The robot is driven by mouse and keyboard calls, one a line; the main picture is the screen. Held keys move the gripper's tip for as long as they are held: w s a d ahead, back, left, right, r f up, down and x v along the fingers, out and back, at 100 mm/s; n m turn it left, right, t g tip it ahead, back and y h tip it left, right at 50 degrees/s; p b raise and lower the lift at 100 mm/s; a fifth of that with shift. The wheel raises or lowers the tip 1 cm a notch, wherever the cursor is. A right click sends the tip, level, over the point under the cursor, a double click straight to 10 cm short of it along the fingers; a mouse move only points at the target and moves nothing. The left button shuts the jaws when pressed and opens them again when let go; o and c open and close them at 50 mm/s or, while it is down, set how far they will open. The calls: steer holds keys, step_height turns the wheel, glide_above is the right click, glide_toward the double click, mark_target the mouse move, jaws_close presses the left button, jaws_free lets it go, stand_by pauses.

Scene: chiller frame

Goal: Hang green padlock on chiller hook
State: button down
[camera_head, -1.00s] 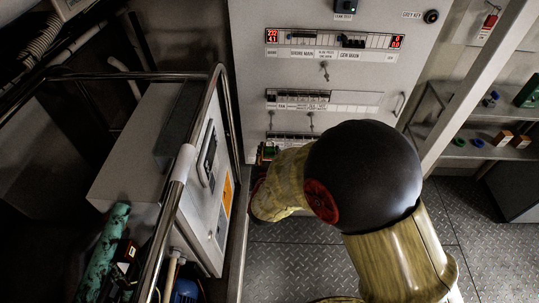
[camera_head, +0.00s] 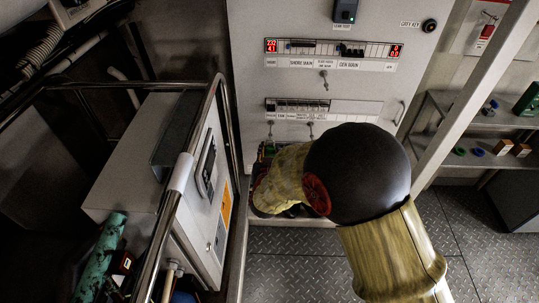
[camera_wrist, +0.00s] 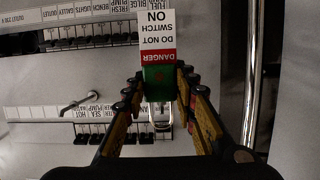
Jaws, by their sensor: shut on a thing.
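In the wrist view my gripper (camera_wrist: 161,72) is shut on a green padlock (camera_wrist: 158,86). The padlock's metal shackle (camera_wrist: 160,121) points toward the bottom of that picture. A white and red "DANGER DO NOT SWITCH ON" tag (camera_wrist: 157,32) shows beyond the padlock, reading upside down. In the head view my arm hides most of the gripper, in front of the lower switch panel. I cannot make out a chiller hook in either view.
A grey switch panel (camera_head: 300,85) with breaker rows stands ahead. A grey box (camera_head: 135,180) sits inside a tubular rail (camera_head: 222,110) at left. Shelves (camera_head: 470,160) with small items stand at right. A vertical metal bar (camera_wrist: 254,80) runs beside my gripper in the wrist view.

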steer(key=shift+x, duration=0.95)
steer(key=shift+b+x, duration=0.6)
steer(key=shift+x, duration=0.2)
steer(key=shift+f, duration=0.1)
steer(key=c, duration=1.3)
jaws_free()
steer(key=shift+c, duration=0.2)
steer(key=shift+s, duration=0.15)
